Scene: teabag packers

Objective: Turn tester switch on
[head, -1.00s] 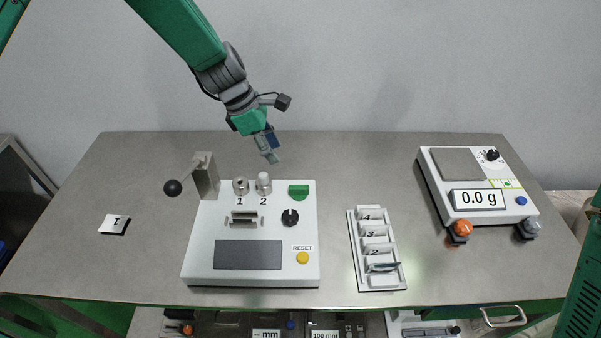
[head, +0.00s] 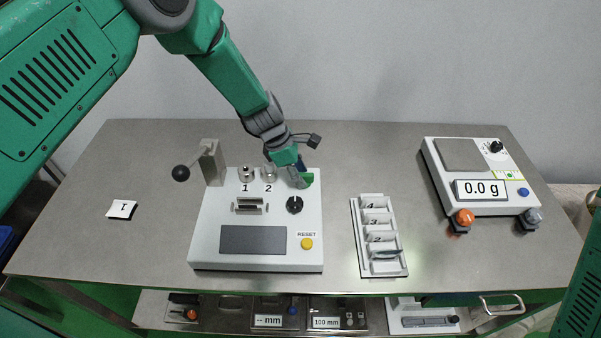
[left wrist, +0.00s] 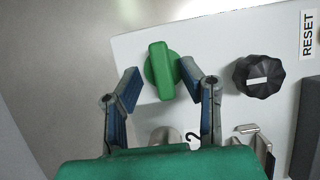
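The white tester box (head: 210,230) stands in the middle of the table. Its dark display (head: 253,240) is blank. The green switch (head: 309,180) sits at its back right corner, partly hidden by my gripper. My left gripper (head: 301,177) is over the switch. In the left wrist view the switch (left wrist: 161,72) has a bar handle pointing roughly up the picture. The open fingers of my left gripper (left wrist: 160,84) are on either side of it. The right finger is very close to the handle; I cannot tell if it touches. The left finger is clearly apart. My right gripper is out of view.
A black knob (head: 294,204) and a yellow RESET button (head: 307,243) are on the tester. A metal lever with a black ball (head: 181,173) stands at its left. A white numbered rack (head: 363,261) and a scale reading 0.0 g (head: 431,165) are to the right.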

